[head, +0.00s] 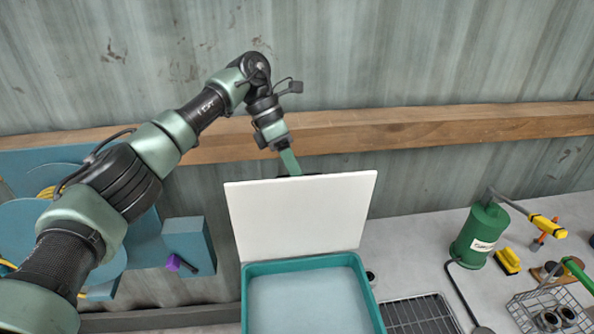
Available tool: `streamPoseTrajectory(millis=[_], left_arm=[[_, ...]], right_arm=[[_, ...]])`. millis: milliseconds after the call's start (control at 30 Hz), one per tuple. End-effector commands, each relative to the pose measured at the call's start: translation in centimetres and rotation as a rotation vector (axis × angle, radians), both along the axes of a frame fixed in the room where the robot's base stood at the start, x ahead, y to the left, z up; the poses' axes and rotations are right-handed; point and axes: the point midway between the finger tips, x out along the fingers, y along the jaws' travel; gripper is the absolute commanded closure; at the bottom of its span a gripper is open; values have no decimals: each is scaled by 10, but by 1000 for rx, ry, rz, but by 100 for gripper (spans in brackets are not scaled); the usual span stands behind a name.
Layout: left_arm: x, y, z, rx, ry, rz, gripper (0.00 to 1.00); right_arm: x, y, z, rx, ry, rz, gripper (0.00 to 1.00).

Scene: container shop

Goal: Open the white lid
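The white lid (300,215) stands raised, nearly upright, at the back edge of a teal box (252,300). The box is open at the top and its pale inside shows; its front is cut off by the lower picture edge. My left arm comes in from the left and reaches over behind the lid. My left gripper (291,165) points down at the lid's top edge, and its tips are partly hidden behind the lid. I cannot tell whether it touches the lid or whether its fingers are open. My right gripper is out of the picture.
A wooden beam (420,130) runs along the corrugated wall behind the lid. To the right on the grey counter are a dark grate (420,315), a green canister (480,235), a yellow brush (508,261) and a wire basket (550,308). A blue box (188,243) is at left.

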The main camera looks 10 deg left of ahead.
Motion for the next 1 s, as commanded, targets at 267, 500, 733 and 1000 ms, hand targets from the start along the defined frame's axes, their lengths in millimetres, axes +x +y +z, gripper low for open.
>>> streamPoseTrajectory(millis=[267, 500, 733, 1000], left_arm=[[1, -1, 5, -6, -7, -2, 67], [9, 13, 31, -6, -9, 1, 67], [16, 28, 60, -4, -3, 2, 67], [19, 34, 70, -4, -2, -1, 67]], right_arm=[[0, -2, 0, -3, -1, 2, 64], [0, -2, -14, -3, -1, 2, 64], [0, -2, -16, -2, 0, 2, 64], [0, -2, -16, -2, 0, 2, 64]])
